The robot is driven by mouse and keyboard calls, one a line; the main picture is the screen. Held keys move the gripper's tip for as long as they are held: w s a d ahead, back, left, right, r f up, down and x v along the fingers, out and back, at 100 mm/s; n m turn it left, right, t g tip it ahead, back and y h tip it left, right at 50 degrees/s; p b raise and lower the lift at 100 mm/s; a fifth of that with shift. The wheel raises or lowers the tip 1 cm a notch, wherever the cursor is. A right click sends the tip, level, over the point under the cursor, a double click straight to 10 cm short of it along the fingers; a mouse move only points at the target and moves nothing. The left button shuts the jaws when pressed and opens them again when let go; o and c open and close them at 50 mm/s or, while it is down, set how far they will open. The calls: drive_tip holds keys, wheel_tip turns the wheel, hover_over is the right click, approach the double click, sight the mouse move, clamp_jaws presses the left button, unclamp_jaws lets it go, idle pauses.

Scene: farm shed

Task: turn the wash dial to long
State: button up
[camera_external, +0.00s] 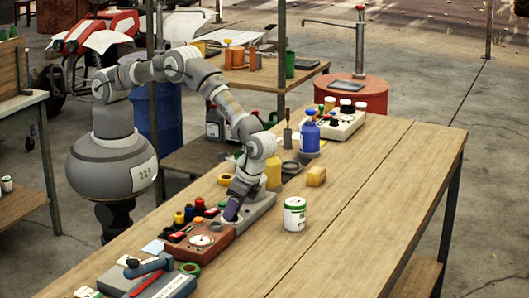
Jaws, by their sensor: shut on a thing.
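My gripper (232,210) points down onto the light grey control box (262,205) near the left edge of the long wooden table. Its dark fingers are shut at the box's top face, on what appears to be the wash dial. The fingers hide the dial, so its pointer and the markings around it cannot be read. The word long is too small or hidden to make out.
A red-brown box with a round gauge (201,240) stands just in front. A white-and-green can (295,214) is to the right, a yellow block (316,176) and blue bottle (309,137) farther back. The table's right half (370,190) is clear.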

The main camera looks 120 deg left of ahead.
drive_tip(key=shift+d+m+y, duration=0.1)
drive_tip(key=shift+m+y, duration=0.6)
drive_tip(key=shift+m, duration=1)
drive_tip(key=o, duration=1)
drive_tip(key=p+v, duration=0.1)
drive_tip(key=v, duration=0.6)
drive_tip(key=shift+r+p, duration=0.4)
drive_tip(key=shift+w+d, duration=0.1)
drive_tip(key=shift+w, duration=0.05)
